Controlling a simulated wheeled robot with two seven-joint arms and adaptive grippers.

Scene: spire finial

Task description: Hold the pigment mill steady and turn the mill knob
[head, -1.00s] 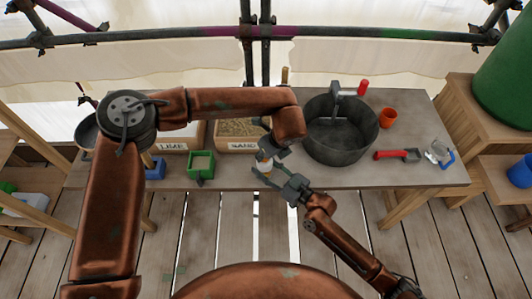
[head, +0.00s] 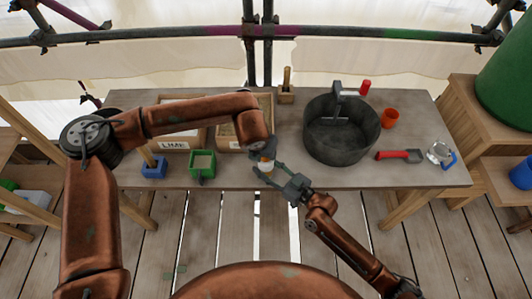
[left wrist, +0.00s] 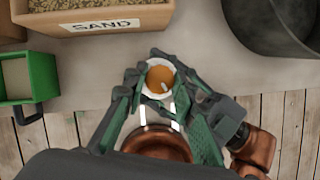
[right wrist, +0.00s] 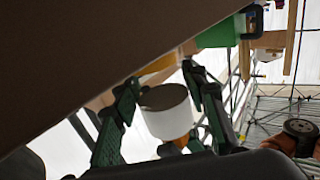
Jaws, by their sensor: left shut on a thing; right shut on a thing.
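The pigment mill (head: 266,167) is a small white cylinder with orange parts, held in the air at the table's front edge. The left wrist view shows its round orange mill knob (left wrist: 160,78) inside a white rim. My left gripper (head: 267,154) reaches down from above and is shut on the knob. My right gripper (head: 268,175) comes from the lower right and is shut around the mill's body. In the right wrist view the white body (right wrist: 168,115) sits between the fingers, its dark flat end showing. The fingers hide parts of the mill.
The table (head: 330,178) carries a large dark tub (head: 340,145), a green box (head: 202,165), a blue block (head: 154,167), lime and sand trays, an orange cup (head: 390,118) and a red-handled tool (head: 400,155). The table edge lies close behind the mill.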

